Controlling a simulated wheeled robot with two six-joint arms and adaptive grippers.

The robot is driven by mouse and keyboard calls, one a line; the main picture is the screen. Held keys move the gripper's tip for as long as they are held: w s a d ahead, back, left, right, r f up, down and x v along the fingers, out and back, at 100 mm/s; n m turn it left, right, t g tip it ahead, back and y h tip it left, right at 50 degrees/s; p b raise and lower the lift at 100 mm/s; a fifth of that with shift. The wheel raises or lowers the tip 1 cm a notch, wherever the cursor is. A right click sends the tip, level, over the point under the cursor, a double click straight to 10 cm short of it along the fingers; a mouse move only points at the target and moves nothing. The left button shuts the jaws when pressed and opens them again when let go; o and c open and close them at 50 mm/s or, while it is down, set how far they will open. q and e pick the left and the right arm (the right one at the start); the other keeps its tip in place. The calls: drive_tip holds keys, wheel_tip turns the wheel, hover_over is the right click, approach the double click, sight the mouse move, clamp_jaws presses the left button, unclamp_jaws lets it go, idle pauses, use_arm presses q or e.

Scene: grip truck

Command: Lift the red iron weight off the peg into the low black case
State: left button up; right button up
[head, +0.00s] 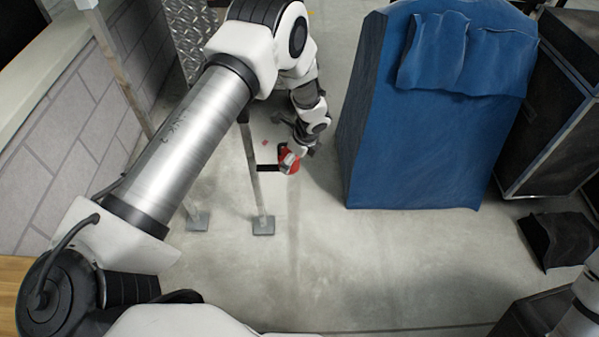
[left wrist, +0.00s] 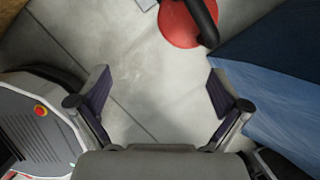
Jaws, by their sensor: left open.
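The red iron weight (head: 289,161) hangs at a short dark peg (head: 266,168) on a thin metal post (head: 252,165). In the left wrist view the weight (left wrist: 178,28) shows at the top edge, partly cut off, with a thick dark handle. My left gripper (head: 302,146) is close to the weight in the head view and partly hides it. In the left wrist view its fingers (left wrist: 158,82) are spread wide with nothing between them, and the weight lies beyond the tips. A low black case (head: 560,240) appears to lie on the floor at the right. My right gripper is out of view.
A tall stack under a blue cover (head: 415,130) stands just right of the weight. Large black cases (head: 555,120) stand at the far right, and another dark box (head: 530,312) is at the bottom right. The grey floor (head: 340,260) in front is clear.

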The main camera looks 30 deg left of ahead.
sight(288, 153)
use_arm(q)
drive_tip(key=shift+m+t+y, duration=0.3)
drive_tip(key=shift+m+y, duration=0.3)
drive_tip(key=shift+m, duration=0.2)
drive_tip(key=w+a, duration=0.3)
drive_tip(key=shift+w+r, duration=0.1)
drive_tip(key=shift+r, duration=0.3)
drive_tip(key=b+x, duration=0.2)
drive_tip(key=x, duration=0.5)
drive_tip(key=shift+d, duration=0.1)
drive_tip(key=shift+r, duration=0.15)
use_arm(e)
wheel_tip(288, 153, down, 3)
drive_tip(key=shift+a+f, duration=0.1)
use_arm(q)
drive_tip(key=c, duration=1.7)
drive_tip(key=shift+w, duration=0.1)
drive_tip(key=shift+c, duration=1)
wheel_tip(288, 153, up, 10)
drive_tip(key=shift+r+p, duration=0.1)
drive_tip(key=shift+p, duration=1.1)
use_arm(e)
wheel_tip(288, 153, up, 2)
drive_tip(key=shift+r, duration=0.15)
